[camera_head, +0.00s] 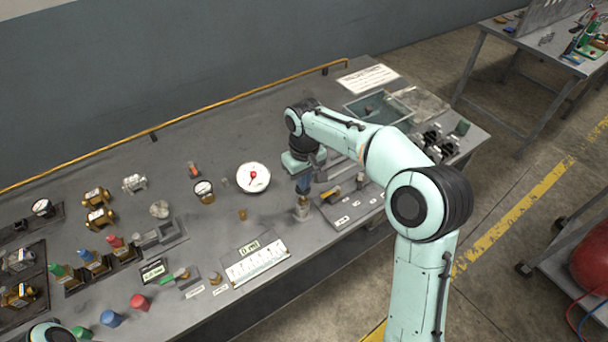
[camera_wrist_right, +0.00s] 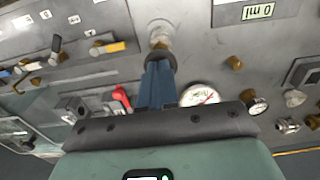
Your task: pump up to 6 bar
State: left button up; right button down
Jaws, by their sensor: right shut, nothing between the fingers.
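A large white round gauge (camera_head: 253,177) with a red centre lies on the bench; its reading is too small to make out. It also shows in the wrist view (camera_wrist_right: 200,95), partly hidden by my gripper. My left gripper is out of view.
A small brass-coloured gauge (camera_head: 204,191) stands left of the large one. Valves and coloured knobs crowd the left. Open bench lies behind the large gauge.

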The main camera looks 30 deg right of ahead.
notch_tip(320, 180, down, 4)
jog(key=shift+r+b, duration=0.1)
jog(key=shift+b, duration=0.55)
jog(key=shift+s, duration=0.15)
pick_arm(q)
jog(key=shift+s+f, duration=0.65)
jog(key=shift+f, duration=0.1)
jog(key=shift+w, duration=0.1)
